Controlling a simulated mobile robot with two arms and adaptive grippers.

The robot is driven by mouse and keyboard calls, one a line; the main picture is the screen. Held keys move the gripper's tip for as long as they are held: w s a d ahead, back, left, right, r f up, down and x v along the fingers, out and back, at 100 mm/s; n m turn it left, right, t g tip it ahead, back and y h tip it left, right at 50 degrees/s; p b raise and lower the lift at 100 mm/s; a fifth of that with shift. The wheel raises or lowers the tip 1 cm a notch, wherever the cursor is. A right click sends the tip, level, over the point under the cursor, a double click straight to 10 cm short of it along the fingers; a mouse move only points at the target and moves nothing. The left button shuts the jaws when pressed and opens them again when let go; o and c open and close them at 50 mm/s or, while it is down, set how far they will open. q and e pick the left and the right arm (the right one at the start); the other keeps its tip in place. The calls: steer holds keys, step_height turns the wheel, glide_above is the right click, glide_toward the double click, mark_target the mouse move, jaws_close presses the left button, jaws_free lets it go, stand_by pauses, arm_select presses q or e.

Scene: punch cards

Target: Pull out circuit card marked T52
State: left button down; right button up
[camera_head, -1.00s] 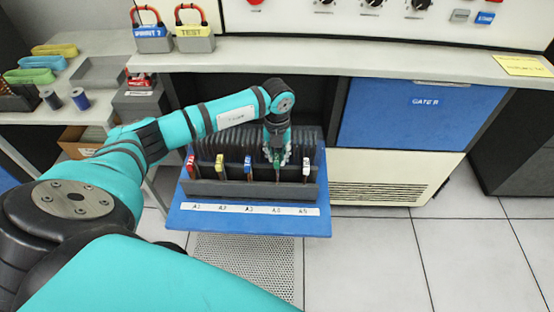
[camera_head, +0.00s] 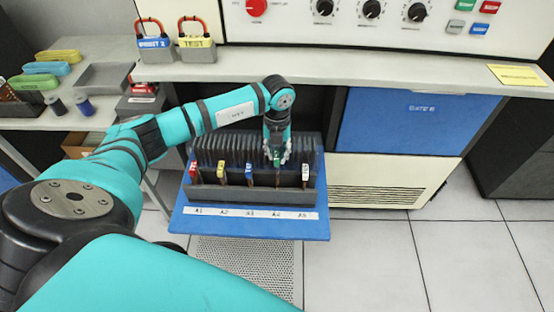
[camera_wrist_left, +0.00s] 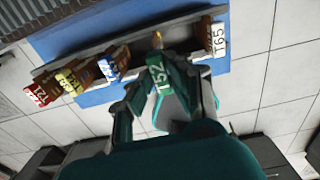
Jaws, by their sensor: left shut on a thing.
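The card marked T52, with a green tag, shows its tag in the left wrist view (camera_wrist_left: 158,78). In the head view the green tag (camera_head: 277,162) is at the A4 position of the dark card rack (camera_head: 225,194). My left gripper (camera_head: 276,155) is over that spot, with its fingers shut on the T52 card; they also show around the tag in the left wrist view (camera_wrist_left: 160,90). The card body is mostly hidden in the rack and behind the gripper. I cannot tell how far it sits in its slot. My right gripper is not in view.
Beside it stand cards with a red tag (camera_head: 193,171), yellow tag (camera_head: 221,172), blue tag (camera_head: 249,171) and white tag (camera_head: 305,173); the white one reads T65 (camera_wrist_left: 218,38). The rack is on a blue drawer panel (camera_head: 250,229). The counter (camera_head: 330,74) is above and behind it.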

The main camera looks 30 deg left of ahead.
arm_select(q)
steer(key=shift+r+p, duration=0.85)
steer(key=shift+r, duration=0.4)
steer(key=shift+r, duration=0.15)
steer(key=shift+r+p, duration=2.1)
steer(key=shift+r, duration=0.75)
step_height(320, 180, up, 6)
steer(key=p, duration=0.4)
